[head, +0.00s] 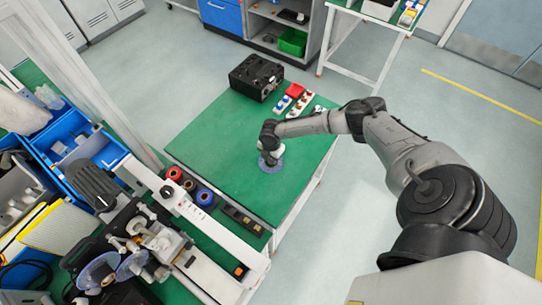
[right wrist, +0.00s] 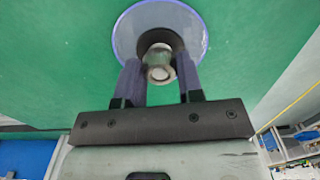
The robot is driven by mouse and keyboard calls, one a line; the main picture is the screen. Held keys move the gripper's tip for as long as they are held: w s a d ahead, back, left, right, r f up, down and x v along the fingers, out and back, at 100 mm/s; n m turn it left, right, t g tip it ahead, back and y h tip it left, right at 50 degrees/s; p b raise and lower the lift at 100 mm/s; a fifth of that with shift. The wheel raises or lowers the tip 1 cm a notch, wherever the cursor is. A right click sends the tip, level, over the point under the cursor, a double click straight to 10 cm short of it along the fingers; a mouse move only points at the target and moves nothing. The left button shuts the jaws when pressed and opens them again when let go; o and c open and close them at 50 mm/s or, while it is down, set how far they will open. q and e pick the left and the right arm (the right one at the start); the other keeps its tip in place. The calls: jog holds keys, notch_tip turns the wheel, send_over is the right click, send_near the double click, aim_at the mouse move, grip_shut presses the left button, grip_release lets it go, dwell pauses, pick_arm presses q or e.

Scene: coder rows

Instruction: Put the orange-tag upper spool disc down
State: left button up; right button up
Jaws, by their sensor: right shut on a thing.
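A clear, blue-rimmed spool disc (head: 270,166) shows at the green table under my right gripper (head: 271,155). In the right wrist view, the same disc (right wrist: 190,22) has a dark hub and a pale metal centre. My right gripper (right wrist: 158,78) is shut on this centre, one dark finger on each side. The disc looks flat and close to the green surface; I cannot tell whether it touches. No orange tag can be made out on it. My left gripper is not in view.
The green table (head: 225,135) has free room around the disc. A black box (head: 256,77) and small red and white parts (head: 294,91) stand at its back. Dark rolls (head: 204,197) and a machine with clear discs (head: 98,271) are at the lower left.

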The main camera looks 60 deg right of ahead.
jog(key=o, duration=1)
notch_tip(320, 180, up, 11)
jog(key=s+a+f+m+y, duration=0.1)
jog(key=s+a, duration=0.2)
jog(key=a, duration=0.6)
jog(key=s+a+f+t+y, duration=0.1)
jog(key=s+a, duration=0.2)
jog(key=a, duration=0.5)
jog(key=s+a+f+m+y, duration=0.1)
jog(key=s+a+f, duration=0.15)
jog(key=a, duration=0.65)
jog(key=s+a+r+m+t, duration=0.2)
jog(key=s+a+r+m, duration=0.2)
jog(key=s+r+m, duration=0.15)
jog(key=s+d+r+m+h, duration=0.2)
jog(key=s+d+m, duration=0.2)
jog(key=s+m, duration=0.3)
jog(key=shift+s+d+r+m+t+h, duration=0.2)
jog(key=shift+r+m+t+h, duration=0.1)
jog(key=shift+r+m+h, duration=0.1)
